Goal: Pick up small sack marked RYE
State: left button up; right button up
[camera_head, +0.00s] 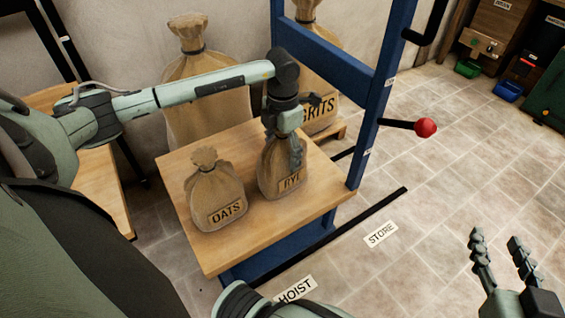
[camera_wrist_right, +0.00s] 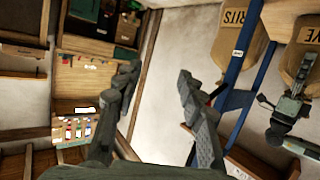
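The sack (camera_wrist_right: 302,35) also shows upside down at the right of the right wrist view, beside my left gripper (camera_wrist_right: 285,112). My right gripper (camera_head: 499,248) is open and empty over the floor; its spread fingers (camera_wrist_right: 158,88) show in its wrist view.
A small sack marked OATS (camera_head: 216,196) stands left of RYE on the platform. Large sacks stand behind, one marked GRITS (camera_head: 318,108). A blue hoist frame (camera_head: 371,95) with a red-knobbed lever (camera_head: 425,127) rises to the right.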

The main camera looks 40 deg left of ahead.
pick_arm(q)
jog(key=c, duration=1.2)
jog(key=shift+w+r, duration=0.1)
jog(key=shift+r, duration=0.05)
